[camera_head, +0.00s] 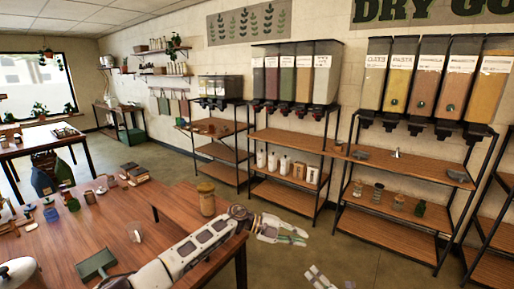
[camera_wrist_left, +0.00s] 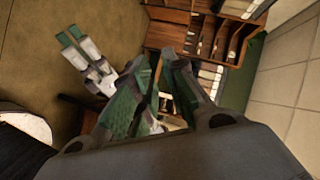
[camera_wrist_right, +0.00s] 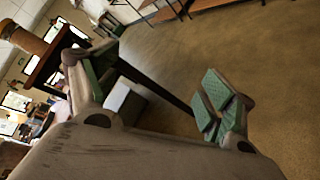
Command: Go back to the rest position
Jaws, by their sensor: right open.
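My left arm reaches across the wooden table in the head view. Its gripper (camera_head: 295,237) is past the table's right edge, over the floor. In the left wrist view its two green-padded fingers (camera_wrist_left: 160,72) are close together with a narrow gap, and I see nothing held between them. My right gripper (camera_head: 320,278) shows only partly at the bottom edge of the head view, lower than the left one. In the right wrist view its fingers (camera_wrist_right: 160,95) are wide apart and empty, with floor behind them. The right gripper also shows in the left wrist view (camera_wrist_left: 88,58).
Shelf racks (camera_head: 395,238) with dispensers (camera_head: 295,75) line the back wall. The floor (camera_head: 300,262) between table and racks is clear.

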